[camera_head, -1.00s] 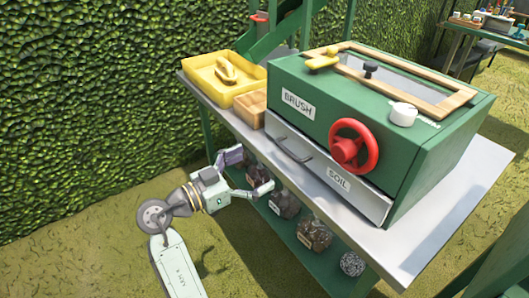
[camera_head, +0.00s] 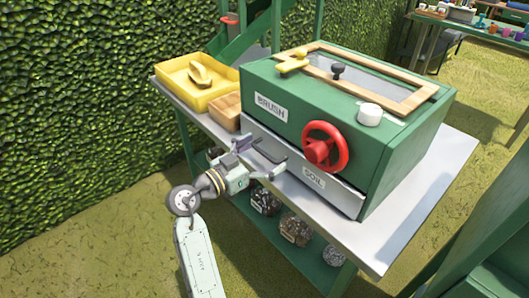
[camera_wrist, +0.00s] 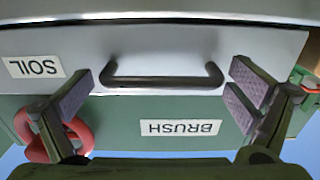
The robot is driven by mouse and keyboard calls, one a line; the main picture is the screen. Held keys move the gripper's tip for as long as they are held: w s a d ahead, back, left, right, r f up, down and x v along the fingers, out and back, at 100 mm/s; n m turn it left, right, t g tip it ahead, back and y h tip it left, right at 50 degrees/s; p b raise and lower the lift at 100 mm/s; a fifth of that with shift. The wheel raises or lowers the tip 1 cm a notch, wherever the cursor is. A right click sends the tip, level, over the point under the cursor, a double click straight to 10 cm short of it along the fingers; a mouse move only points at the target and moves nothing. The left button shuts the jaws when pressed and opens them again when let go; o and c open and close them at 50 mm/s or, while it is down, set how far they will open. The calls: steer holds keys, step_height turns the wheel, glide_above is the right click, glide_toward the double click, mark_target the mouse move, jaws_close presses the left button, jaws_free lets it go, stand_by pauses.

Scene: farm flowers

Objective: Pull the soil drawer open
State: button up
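The soil drawer (camera_head: 338,193) is a grey front low on the green box (camera_head: 400,150), with a white SOIL label (camera_head: 314,178). It looks shut. Its dark bar handle (camera_wrist: 162,82) shows whole in the wrist view, upside down with the SOIL label (camera_wrist: 35,67). My gripper (camera_head: 258,153) is in front of the drawer's left part and hides the handle in part in the head view. In the wrist view my gripper (camera_wrist: 165,95) is open, one finger near each end of the handle. I cannot tell how far the fingertips are from the drawer front.
A red wheel (camera_head: 325,146) sticks out from the box front, right of my gripper. A yellow tray (camera_head: 212,97) and a wooden box (camera_head: 225,112) stand on the table left of the green box. Several dark round items (camera_head: 296,228) sit on the shelf below.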

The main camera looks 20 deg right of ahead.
steer(key=c, duration=1.4)
